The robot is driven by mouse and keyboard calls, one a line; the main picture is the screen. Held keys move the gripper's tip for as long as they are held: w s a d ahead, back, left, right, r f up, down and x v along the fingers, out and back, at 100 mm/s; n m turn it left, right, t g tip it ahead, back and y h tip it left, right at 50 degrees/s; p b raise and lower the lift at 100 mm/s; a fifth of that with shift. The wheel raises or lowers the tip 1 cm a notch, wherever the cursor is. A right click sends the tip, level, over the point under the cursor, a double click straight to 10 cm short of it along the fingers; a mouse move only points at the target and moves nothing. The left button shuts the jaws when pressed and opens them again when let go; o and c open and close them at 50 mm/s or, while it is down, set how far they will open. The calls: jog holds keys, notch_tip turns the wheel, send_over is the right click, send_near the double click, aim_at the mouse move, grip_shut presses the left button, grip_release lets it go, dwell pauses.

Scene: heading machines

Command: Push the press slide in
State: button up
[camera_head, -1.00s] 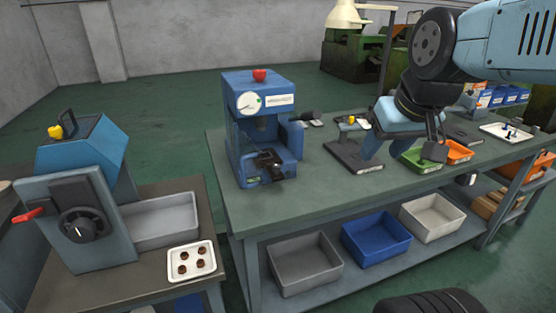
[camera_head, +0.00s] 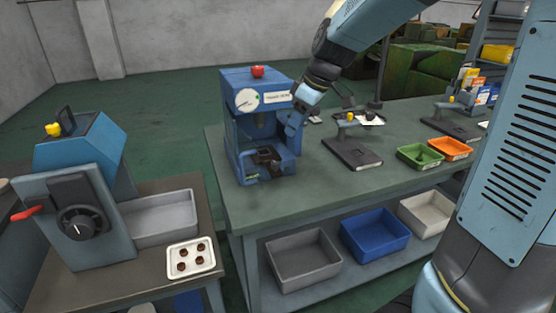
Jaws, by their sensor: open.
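The blue press (camera_head: 236,125) stands on the left end of the long workbench, with a red button on top and a round gauge on its front. Its dark press slide (camera_head: 266,158) sits low in the front opening; how far out it stands is hard to tell. My gripper (camera_head: 291,119) is open, just right of the press's upper front, above and to the right of the slide. It looks apart from the slide; its fingertips are small and partly blend with the blue press. I see nothing held.
Right of the press are a dark fixture (camera_head: 352,153), a green tray (camera_head: 420,155) and an orange tray (camera_head: 450,148). Grey (camera_head: 303,262) and blue (camera_head: 375,236) bins lie on the shelf below. A machine with a dial (camera_head: 82,223) stands left. The front bench strip is clear.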

aim_at(276, 162)
jog(key=x, duration=1.4)
jog(key=shift+w+a, duration=0.15)
grip_shut()
dwell(0.3)
